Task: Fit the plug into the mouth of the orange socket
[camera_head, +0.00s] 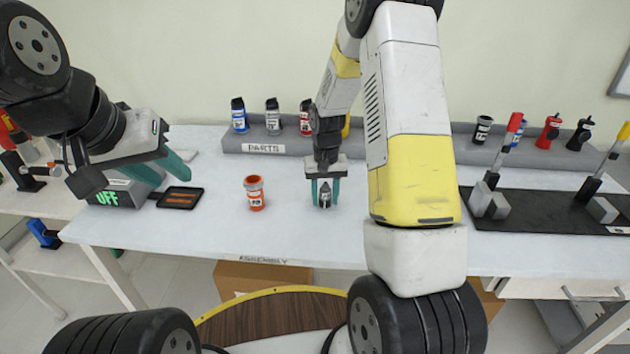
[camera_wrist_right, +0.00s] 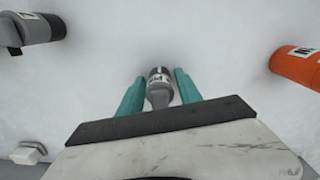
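The orange socket (camera_head: 254,194), with a white label, stands upright on the white table left of my right gripper; it also shows at the right edge of the right wrist view (camera_wrist_right: 296,64). The plug (camera_head: 325,196) is grey with a dark band and a label. It is between the teal fingers of my right gripper (camera_head: 325,192). In the right wrist view the plug (camera_wrist_right: 160,88) has narrow gaps on both sides, so the fingers look open around it. My left gripper (camera_head: 160,168) is raised at the left, its fingers apart with nothing visible between them.
A display box (camera_head: 116,194) and a dark tray (camera_head: 180,198) lie near my left gripper. A grey parts rack (camera_head: 262,142) with several canisters runs along the back. A black mat (camera_head: 540,210) with grey blocks lies at right. Table around the socket is clear.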

